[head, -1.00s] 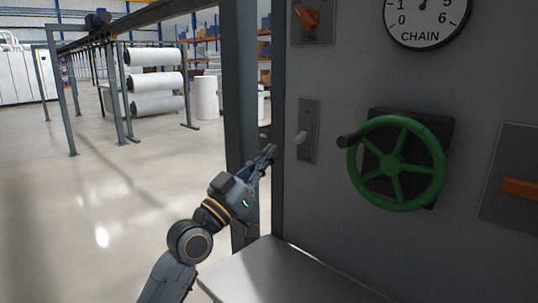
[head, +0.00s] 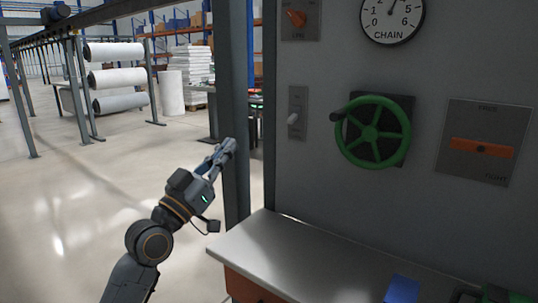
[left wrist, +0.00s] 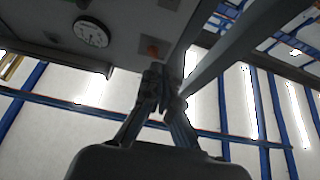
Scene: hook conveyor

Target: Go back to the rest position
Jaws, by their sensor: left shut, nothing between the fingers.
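My left gripper (head: 228,146) is shut and empty in the head view, left of the grey control panel and in front of the steel post (head: 232,100). In the left wrist view its fingers (left wrist: 163,95) are closed together, pointing up toward the panel and ceiling. The panel carries a green handwheel (head: 372,132) with a black knob, a small lever switch (head: 293,119), an orange rotary switch (head: 295,18) and an orange bar handle (head: 482,148). My right gripper is not in view.
A pale work shelf (head: 300,250) juts out below the panel, with a blue object (head: 402,289) at its front. A chain gauge (head: 391,16) is above the wheel. White rolls on a rack (head: 116,77) stand far back left. The floor at left is clear.

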